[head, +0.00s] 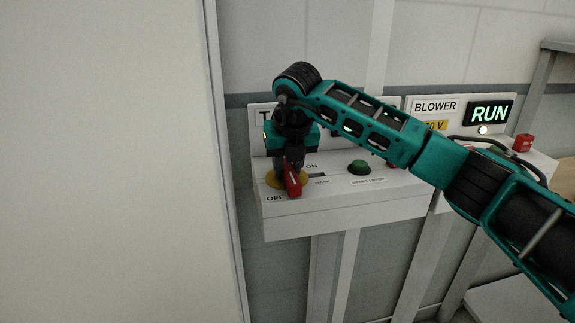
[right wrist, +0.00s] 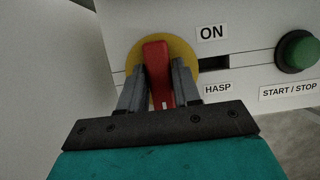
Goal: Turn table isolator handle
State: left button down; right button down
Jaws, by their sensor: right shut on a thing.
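The table isolator handle (head: 292,178) is a red lever on a yellow round plate (head: 272,179), on the sloping face of a white control box (head: 310,219). ON is printed above and right of it, OFF below and left. The lever also shows in the right wrist view (right wrist: 157,70), with the yellow plate (right wrist: 188,58) behind it. My right gripper (head: 290,168) is shut on the red handle; in the right wrist view its two grey fingers (right wrist: 158,85) stand on either side of the lever. The gripper hides part of the plate. My left gripper is not in view.
A green START/STOP button (head: 359,167) sits right of the handle. A slot marked HASP (right wrist: 215,64) lies between them. A blower panel (head: 436,106) with a lit RUN sign (head: 489,113) is further right. A large pale panel (head: 110,160) stands close on the left.

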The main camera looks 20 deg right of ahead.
aim_at(292, 179)
jog(key=shift+r, duration=0.1)
dwell(0.3)
jog(key=c, duration=0.9)
grip_release()
jog(key=v, duration=1.2)
jog(key=shift+s+r, duration=0.1)
jog(key=shift+r, duration=0.3)
